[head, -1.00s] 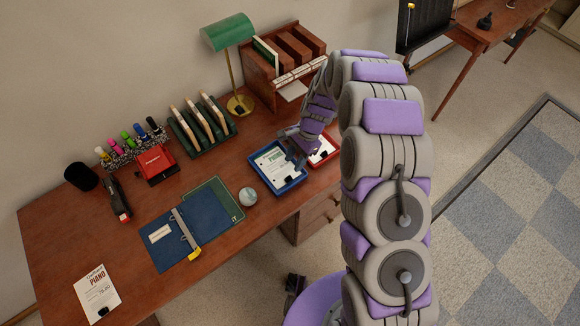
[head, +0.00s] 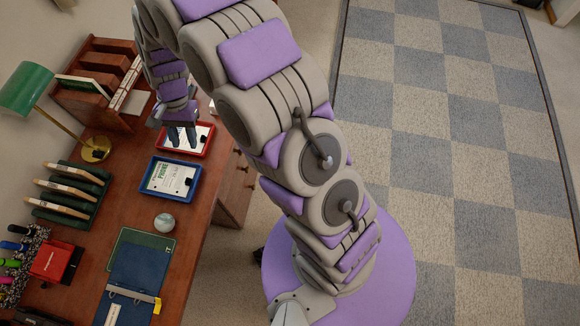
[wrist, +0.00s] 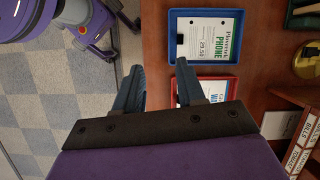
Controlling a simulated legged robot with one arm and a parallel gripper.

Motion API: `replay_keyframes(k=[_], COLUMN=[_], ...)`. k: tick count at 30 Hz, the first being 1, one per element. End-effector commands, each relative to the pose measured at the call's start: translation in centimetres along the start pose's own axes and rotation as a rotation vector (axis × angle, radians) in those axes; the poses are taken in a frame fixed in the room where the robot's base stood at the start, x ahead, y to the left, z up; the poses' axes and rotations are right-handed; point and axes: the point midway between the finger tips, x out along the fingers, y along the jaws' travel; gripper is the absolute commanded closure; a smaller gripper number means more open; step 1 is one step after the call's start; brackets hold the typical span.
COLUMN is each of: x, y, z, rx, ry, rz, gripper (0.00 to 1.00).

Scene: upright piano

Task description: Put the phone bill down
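The phone bill (head: 165,177) is a white sheet with green lettering and a dark patch near its edge. It lies flat in the blue tray (head: 165,198) on the desk. In the wrist view the bill (wrist: 208,40) and the blue tray (wrist: 171,38) are at the top. My gripper (head: 182,138) is over the red tray (head: 212,137), beside the blue one. In the wrist view my gripper (wrist: 158,66) has its fingers apart with nothing between them. The bill is clear of the fingers.
A paper with blue lettering lies in the red tray. A glass paperweight (head: 164,222), green rack (head: 68,195), brass lamp (head: 95,150) and wooden sorter (head: 92,85) stand on the desk (head: 125,205). A blue binder (head: 134,277) lies nearer. The checkered floor at right is clear.

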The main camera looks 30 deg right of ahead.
Motion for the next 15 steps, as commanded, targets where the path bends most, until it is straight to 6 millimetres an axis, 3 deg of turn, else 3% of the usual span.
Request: replay_keyframes(k=[1, 6, 15], x=[-1.7, -5.7, -10.5], y=[1.2, 5.4, 13.7], z=[0.8, 3.7, 9.2], rx=[-0.028, -0.130, -0.289], ry=[0.013, 0.041, 0.099], rz=[-0.004, 0.013, 0.055], gripper=[0.61, 0.61, 0.61])
